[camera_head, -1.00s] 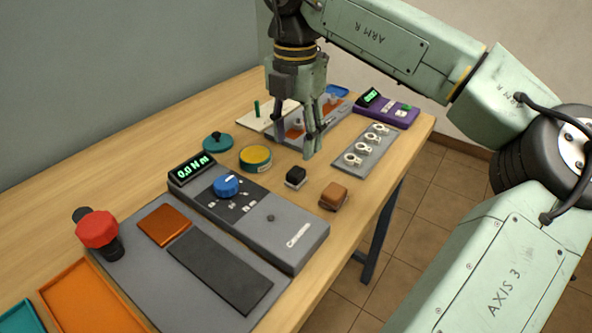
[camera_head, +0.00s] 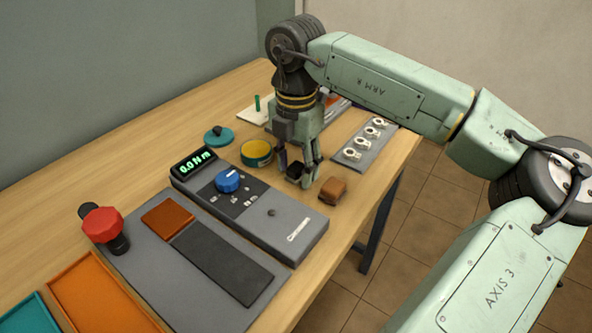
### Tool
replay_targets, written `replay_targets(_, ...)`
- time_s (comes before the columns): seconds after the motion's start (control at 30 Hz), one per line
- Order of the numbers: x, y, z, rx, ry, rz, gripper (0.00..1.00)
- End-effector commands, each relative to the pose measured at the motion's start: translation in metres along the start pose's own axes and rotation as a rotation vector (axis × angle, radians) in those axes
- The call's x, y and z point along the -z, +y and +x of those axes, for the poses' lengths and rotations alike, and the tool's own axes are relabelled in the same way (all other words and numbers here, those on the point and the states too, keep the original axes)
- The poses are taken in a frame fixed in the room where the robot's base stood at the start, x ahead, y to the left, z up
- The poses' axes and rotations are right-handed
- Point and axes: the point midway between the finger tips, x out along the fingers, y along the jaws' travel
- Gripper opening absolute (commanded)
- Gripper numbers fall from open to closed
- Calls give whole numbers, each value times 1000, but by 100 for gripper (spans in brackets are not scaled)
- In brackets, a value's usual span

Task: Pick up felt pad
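My gripper (camera_head: 299,181) points down over the table with its fingers apart, so it is open. A small black block (camera_head: 295,172) with a pale base sits between or just behind the fingertips, partly hidden by them; contact cannot be told. A brown block (camera_head: 333,190) with a dark base stands just right of the fingers, apart from them. A flat rust-brown square (camera_head: 168,219) and a long dark grey strip (camera_head: 222,263) lie on a grey mat (camera_head: 137,263) at front left. I cannot tell for certain which of these is the felt pad.
A grey torque tester (camera_head: 289,228) with a blue knob and a lit "0.0 N m" display stands left of my gripper. A yellow-green tin (camera_head: 256,153) is close behind left. A grey plate with several metal rings (camera_head: 352,158) lies behind right. The table's right edge is near.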

Motion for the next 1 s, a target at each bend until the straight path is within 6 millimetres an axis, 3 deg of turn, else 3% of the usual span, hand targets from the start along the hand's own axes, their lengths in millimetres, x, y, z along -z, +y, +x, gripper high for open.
replay_targets(0.5,0,0,0,0,0,0,9)
replay_targets(0.77,0,0,-4,0,-1,0,9)
replay_targets(1.0,-1,1,-43,-2,-5,1,9)
